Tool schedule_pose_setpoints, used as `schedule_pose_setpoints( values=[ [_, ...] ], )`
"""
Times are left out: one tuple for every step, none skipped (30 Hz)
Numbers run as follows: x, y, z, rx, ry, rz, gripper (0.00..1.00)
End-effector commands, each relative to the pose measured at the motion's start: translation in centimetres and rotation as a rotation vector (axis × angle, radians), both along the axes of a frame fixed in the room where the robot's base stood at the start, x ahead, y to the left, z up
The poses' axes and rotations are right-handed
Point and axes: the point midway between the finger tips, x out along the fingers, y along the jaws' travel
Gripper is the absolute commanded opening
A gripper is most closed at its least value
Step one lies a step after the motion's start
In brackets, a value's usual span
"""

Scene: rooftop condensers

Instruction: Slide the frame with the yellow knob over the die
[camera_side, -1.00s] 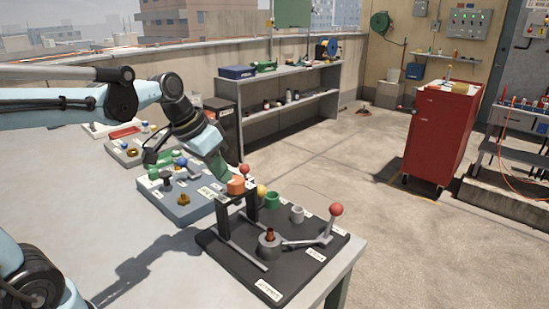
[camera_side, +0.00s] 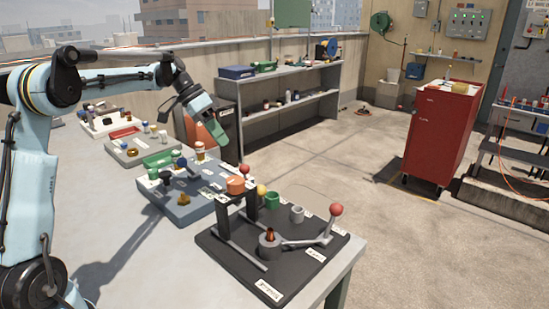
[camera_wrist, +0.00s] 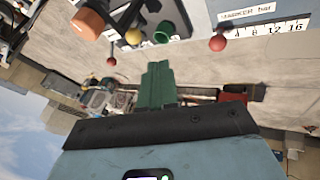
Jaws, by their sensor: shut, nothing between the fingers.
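A small yellow knob (camera_side: 261,190) shows behind the dark upright frame (camera_side: 251,207) on the black board; it also shows in the wrist view (camera_wrist: 134,36). An orange cylinder (camera_side: 236,185) sits on top of the frame. A round grey holder (camera_side: 269,246) with a copper-coloured piece (camera_side: 270,235) stands in front of the frame, apart from it. I cannot tell for sure which piece is the die. My gripper (camera_side: 222,141) is shut and empty, in the air above and behind the boards. Its green fingers (camera_wrist: 157,80) show together in the wrist view.
The black board (camera_side: 228,255) also carries a red-ball lever (camera_side: 336,209), a green cup (camera_side: 272,200) and a grey cup (camera_side: 297,214). A blue-grey board (camera_side: 185,212) with knobs stands to its left. The front of the grey table (camera_side: 120,240) is clear.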

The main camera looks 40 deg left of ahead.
Motion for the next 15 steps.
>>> schedule_pose_setpoints(
  values=[
    [0.07, 0.21, -0.05, -0.004, -0.002, -0.002, 0.0],
    [0.09, 0.25, -0.06, -0.006, -0.003, -0.004, 0.0],
    [0.1, 0.28, -0.07, -0.007, -0.003, -0.005, 0.0],
    [0.1, 0.29, -0.07, -0.007, -0.003, -0.005, 0.0],
    [0.1, 0.29, -0.07, -0.007, -0.003, -0.005, 0.0],
    [0.09, 0.28, -0.06, -0.007, -0.003, -0.005, 0.0],
    [0.09, 0.28, -0.06, -0.007, -0.003, -0.005, 0.0],
    [0.09, 0.28, -0.06, -0.007, -0.003, -0.005, 0.0],
    [0.09, 0.27, -0.07, -0.007, -0.003, -0.005, 0.0],
    [0.09, 0.26, -0.06, -0.006, -0.003, -0.005, 0.0],
    [0.09, 0.26, -0.06, -0.006, -0.003, -0.005, 0.0],
    [0.1, 0.24, -0.1, -0.006, -0.003, -0.005, 0.0],
    [0.12, 0.21, -0.15, -0.006, -0.003, -0.005, 0.0],
    [0.15, 0.16, -0.24, -0.006, -0.002, -0.005, 0.0],
    [0.21, 0.04, -0.42, -0.006, -0.002, -0.005, 0.0]
  ],
)
